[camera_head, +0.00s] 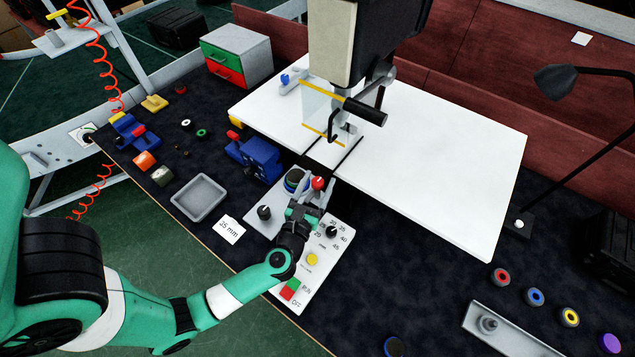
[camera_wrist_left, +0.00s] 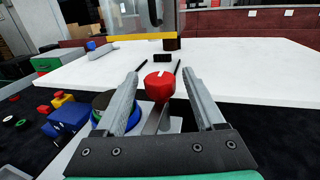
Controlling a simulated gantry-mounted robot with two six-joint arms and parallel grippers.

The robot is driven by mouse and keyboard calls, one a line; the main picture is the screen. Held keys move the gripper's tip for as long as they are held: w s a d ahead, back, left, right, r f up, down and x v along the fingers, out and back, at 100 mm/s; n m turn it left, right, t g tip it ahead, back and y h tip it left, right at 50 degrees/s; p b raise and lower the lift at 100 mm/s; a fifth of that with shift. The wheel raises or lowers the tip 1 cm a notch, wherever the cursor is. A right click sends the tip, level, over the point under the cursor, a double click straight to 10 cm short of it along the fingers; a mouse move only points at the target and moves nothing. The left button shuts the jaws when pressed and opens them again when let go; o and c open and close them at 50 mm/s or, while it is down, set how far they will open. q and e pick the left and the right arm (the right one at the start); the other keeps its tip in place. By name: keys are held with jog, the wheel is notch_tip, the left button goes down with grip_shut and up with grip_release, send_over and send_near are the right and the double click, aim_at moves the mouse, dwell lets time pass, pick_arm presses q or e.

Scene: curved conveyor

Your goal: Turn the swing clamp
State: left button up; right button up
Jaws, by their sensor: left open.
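The lower part of the clamp is partly hidden by the gripper. My right gripper is not in view.
A dark round stack (camera_head: 294,180) sits just left of the knob. Beyond is a white table (camera_head: 450,180) with a tall machine (camera_head: 333,45) and clear guard. A blue vise-like block (camera_head: 258,158) and grey tray (camera_head: 200,197) lie left.

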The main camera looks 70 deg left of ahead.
pick_arm(q)
grip_shut()
jog(key=shift+s+a+m+t+h+p, duration=0.15)
jog(key=shift+m+t+h+p, duration=0.25)
jog(key=shift+m+t+h, duration=0.7)
jog(key=shift+m+t+h+p, duration=0.3)
jog(key=shift+m+t+h, duration=0.8)
jog(key=shift+h, duration=0.7)
grip_release()
jog(key=shift+d, duration=0.2)
